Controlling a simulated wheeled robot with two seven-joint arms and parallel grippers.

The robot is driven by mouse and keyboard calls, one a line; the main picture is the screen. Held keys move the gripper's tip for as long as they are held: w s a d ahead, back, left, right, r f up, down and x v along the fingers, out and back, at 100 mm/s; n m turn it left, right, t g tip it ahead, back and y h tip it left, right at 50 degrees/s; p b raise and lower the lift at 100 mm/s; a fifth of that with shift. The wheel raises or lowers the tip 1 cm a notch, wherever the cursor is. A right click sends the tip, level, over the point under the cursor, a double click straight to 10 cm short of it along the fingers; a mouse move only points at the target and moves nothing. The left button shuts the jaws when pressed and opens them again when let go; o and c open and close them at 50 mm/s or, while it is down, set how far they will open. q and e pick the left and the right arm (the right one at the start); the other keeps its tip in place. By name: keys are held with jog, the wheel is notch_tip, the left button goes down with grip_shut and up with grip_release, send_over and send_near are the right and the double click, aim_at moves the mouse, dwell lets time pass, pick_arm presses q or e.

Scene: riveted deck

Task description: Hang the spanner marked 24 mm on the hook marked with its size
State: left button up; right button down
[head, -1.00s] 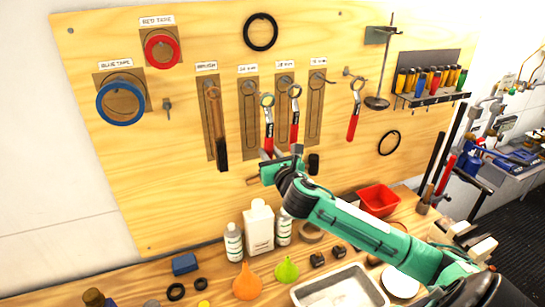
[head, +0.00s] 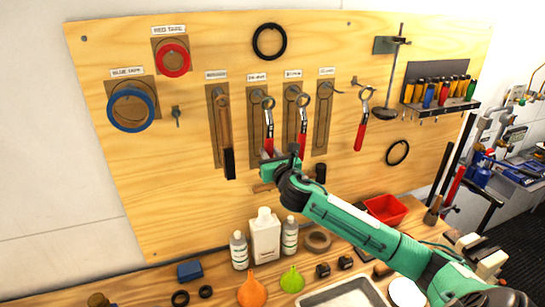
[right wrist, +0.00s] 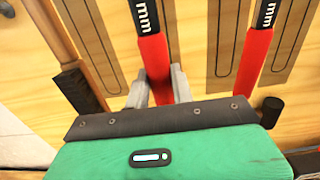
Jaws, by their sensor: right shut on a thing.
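My right gripper (head: 268,160) is shut on the red handle of a spanner (head: 269,130), which also shows in the right wrist view (right wrist: 153,62). The spanner is upright, ring end up, in front of the leftmost of three spanner outlines (head: 257,125). Its ring is close to the hook there; I cannot tell whether the ring is around it. The label above (head: 257,77) looks like 24 mm but is blurred. In the wrist view only "mm" of the handle marking shows. My left gripper is not in view.
A second red spanner (head: 302,130) hangs just right, and another (head: 362,125) farther right. The rightmost outline (head: 323,120) is bare. Below, the bench holds bottles (head: 265,235), funnels (head: 251,291) and a tray (head: 345,297).

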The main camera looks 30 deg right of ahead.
jog(key=shift+x, duration=0.8)
jog(key=shift+w+d+f, duration=0.1)
jog(key=shift+w+f, duration=0.3)
jog(key=shift+w, duration=0.15)
jog(key=c, duration=1.1)
grip_release()
jog(key=shift+s+f, duration=0.1)
